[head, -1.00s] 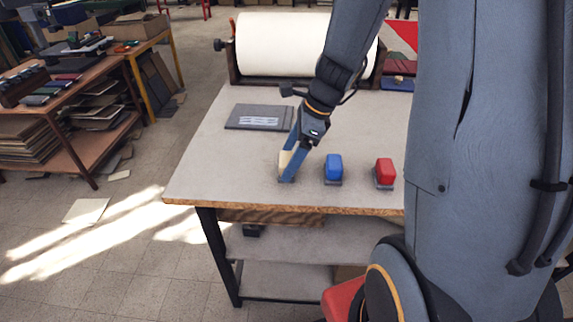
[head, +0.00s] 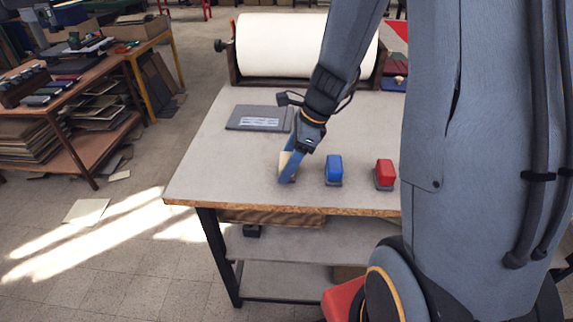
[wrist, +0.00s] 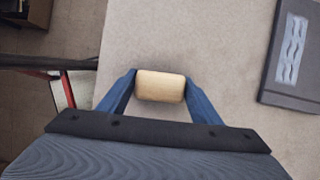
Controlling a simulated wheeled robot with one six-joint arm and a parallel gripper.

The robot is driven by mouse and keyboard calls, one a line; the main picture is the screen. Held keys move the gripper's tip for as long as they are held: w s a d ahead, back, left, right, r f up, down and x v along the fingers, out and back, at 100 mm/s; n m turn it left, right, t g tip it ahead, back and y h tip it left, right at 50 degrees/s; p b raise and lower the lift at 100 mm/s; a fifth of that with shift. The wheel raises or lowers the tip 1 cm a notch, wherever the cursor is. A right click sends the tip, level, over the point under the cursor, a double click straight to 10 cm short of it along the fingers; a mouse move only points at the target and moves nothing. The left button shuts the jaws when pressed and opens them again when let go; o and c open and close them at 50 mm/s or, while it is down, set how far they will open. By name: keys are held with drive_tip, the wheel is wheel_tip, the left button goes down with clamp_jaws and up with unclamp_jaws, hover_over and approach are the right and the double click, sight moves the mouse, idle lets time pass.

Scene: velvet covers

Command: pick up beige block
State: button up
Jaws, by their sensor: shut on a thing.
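The beige block (wrist: 161,86) sits between the two blue fingers of my gripper (wrist: 160,92) in the wrist view, with a finger against each end. In the head view my gripper (head: 288,168) is at the left front part of the table, and the beige block (head: 284,160) shows partly behind a finger. My gripper is shut on the block. I cannot tell whether the block's underside is clear of the table.
A blue block (head: 334,168) and a red block (head: 385,173) stand to the right on the grey table (head: 215,165). A dark grey panel (head: 258,118) lies behind my gripper. A large white roller (head: 295,45) is at the back. The table's left side is bare.

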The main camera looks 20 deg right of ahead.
sight(287, 159)
wheel_tip(287, 159, up, 10)
drive_tip(key=shift+b, duration=0.3)
drive_tip(key=o, duration=0.6)
drive_tip(key=c, duration=0.4)
